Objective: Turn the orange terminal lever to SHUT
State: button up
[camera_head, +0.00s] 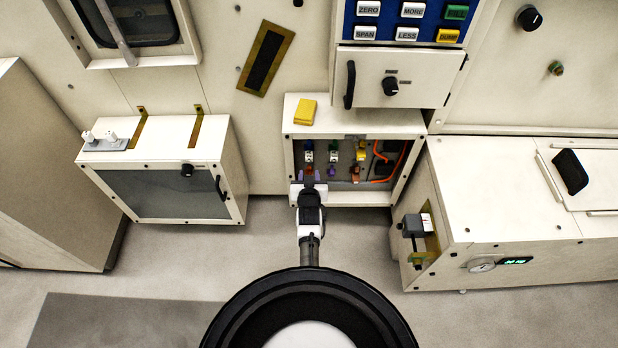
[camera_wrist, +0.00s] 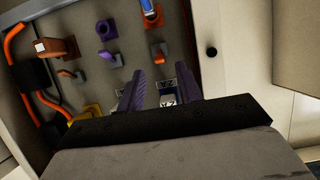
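The open terminal box (camera_head: 398,165) holds a row of small coloured terminals. An orange part (camera_head: 355,171) sits low in it, right of my gripper; in the wrist view an orange block (camera_wrist: 48,45) with a pale end shows at left, with a small orange-and-grey piece (camera_wrist: 158,49) ahead of the fingers. I cannot tell which is the terminal lever or how it is set. My gripper (camera_head: 310,175) reaches the box's lower left. In the wrist view its purple fingers (camera_wrist: 160,88) stand apart, with a small white-and-blue part showing between them; contact is unclear.
Orange cables (camera_head: 397,163) run down the box's right side. A yellow block (camera_head: 305,111) lies on top of the box. A dark-fronted cabinet (camera_head: 165,190) stands left, a long cream cabinet (camera_head: 480,200) right. A drawer-like panel (camera_head: 432,78) with a knob hangs above.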

aim_at(309, 166)
jog(key=shift+b+x, duration=0.7)
jog(key=shift+x, duration=0.7)
